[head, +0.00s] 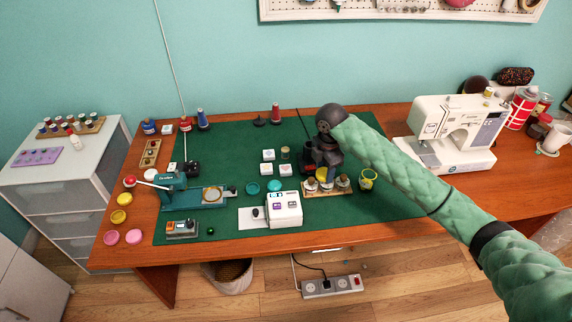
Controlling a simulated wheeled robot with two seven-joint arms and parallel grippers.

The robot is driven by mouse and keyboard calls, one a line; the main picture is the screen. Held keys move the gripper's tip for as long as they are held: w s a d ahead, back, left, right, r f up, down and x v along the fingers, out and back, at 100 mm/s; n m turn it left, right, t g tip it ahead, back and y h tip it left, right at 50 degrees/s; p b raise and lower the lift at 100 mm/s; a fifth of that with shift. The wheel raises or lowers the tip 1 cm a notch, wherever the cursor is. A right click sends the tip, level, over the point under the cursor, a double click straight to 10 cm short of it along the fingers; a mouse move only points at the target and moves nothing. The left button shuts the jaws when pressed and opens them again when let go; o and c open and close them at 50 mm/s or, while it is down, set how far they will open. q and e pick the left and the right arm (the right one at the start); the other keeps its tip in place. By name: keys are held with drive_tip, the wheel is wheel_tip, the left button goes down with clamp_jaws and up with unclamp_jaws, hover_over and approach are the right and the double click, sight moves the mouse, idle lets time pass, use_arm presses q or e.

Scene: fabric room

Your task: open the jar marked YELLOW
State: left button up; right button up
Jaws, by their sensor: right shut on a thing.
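My right gripper (322,163) reaches in from the right and points down over a small wooden rack (318,195) on the green mat. It is shut on a small yellow thing (322,174), which looks like the top of a jar at the rack. The gripper hides part of it, so I cannot tell whether it is lifted. Several small pale jars (343,182) with brownish tops stand along the rack's front. Their labels are too small to read, so I cannot make out the word YELLOW. My left gripper is not in view.
A white box-like device (286,209) stands left of the rack, and a yellow-green cup (367,178) stands to its right. A teal machine (185,196) is at the left, and a white sewing machine (455,133) at the right. The mat's (390,207) front right is clear.

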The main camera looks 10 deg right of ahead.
drive_tip(key=shift+n, duration=0.6)
drive_tip(key=shift+w+a+f, duration=0.1)
drive_tip(key=shift+w+a, duration=0.05)
drive_tip(key=shift+a, duration=0.05)
drive_tip(key=p, duration=0.4)
hover_over(290, 187)
wheel_tip(290, 187, down, 6)
drive_tip(key=shift+d+f, duration=0.1)
drive_tip(key=shift+f, duration=0.4)
drive_tip(key=shift+f+p, duration=0.9)
drive_tip(key=shift+f, duration=0.35)
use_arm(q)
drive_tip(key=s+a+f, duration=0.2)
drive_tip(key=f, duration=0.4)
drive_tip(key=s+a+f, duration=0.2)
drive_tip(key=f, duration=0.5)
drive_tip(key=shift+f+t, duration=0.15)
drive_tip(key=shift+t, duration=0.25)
use_arm(e)
drive_tip(key=shift+f, duration=0.7)
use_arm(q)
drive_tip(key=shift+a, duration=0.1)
use_arm(e)
drive_tip(key=o, duration=1)
drive_tip(key=shift+f, duration=0.1)
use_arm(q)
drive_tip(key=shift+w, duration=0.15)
use_arm(e)
drive_tip(key=shift+o, duration=0.4)
